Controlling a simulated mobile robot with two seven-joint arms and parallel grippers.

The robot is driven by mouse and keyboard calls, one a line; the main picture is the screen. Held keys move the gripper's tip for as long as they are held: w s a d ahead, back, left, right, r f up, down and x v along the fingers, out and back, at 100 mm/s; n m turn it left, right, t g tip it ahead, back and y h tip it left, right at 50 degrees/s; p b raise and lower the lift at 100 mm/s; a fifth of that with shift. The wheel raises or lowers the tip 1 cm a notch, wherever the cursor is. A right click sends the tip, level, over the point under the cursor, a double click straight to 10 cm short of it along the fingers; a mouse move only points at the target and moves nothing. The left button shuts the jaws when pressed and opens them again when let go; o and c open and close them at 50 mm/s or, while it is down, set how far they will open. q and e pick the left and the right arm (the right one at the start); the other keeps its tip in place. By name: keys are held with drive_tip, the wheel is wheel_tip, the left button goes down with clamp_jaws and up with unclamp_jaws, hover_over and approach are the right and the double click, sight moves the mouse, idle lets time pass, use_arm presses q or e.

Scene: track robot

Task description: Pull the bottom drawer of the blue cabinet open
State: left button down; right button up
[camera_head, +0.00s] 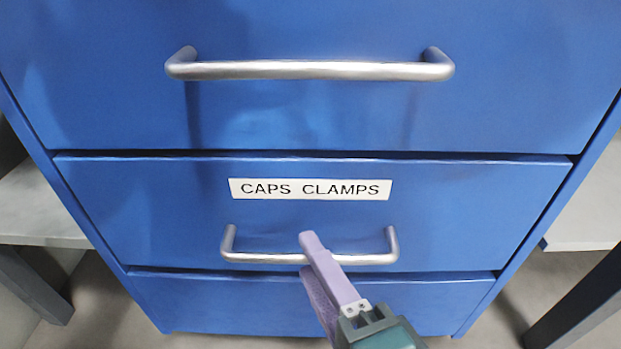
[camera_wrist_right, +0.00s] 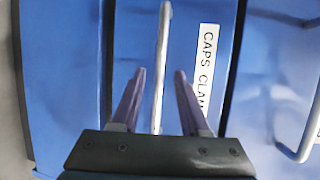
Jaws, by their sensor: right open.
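The blue cabinet (camera_head: 500,60) fills the head view. Its lowest drawer with a visible handle (camera_head: 480,215) is labelled CAPS CLAMPS and looks shut, its front level with the panel above. Its silver bar handle (camera_head: 258,258) runs across below the label. My right gripper (camera_head: 308,256) comes from below, with one lilac finger above the bar and one below. In the right wrist view the open fingers (camera_wrist_right: 160,74) stand either side of the bar (camera_wrist_right: 161,45), with a gap on each side. My left gripper is out of view.
A larger drawer (camera_head: 310,115) with its own silver handle (camera_head: 310,70) is above. A plain blue panel (camera_head: 220,305) lies below, with no handle visible. Pale surfaces (camera_head: 35,205) with dark legs flank the cabinet on both sides. The floor shows at the bottom corners.

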drive_tip(key=shift+b+x, duration=0.4)
drive_tip(key=shift+x, duration=0.75)
drive_tip(key=shift+s, duration=0.1)
drive_tip(key=shift+c, duration=0.2)
clamp_jaws()
idle(0.3)
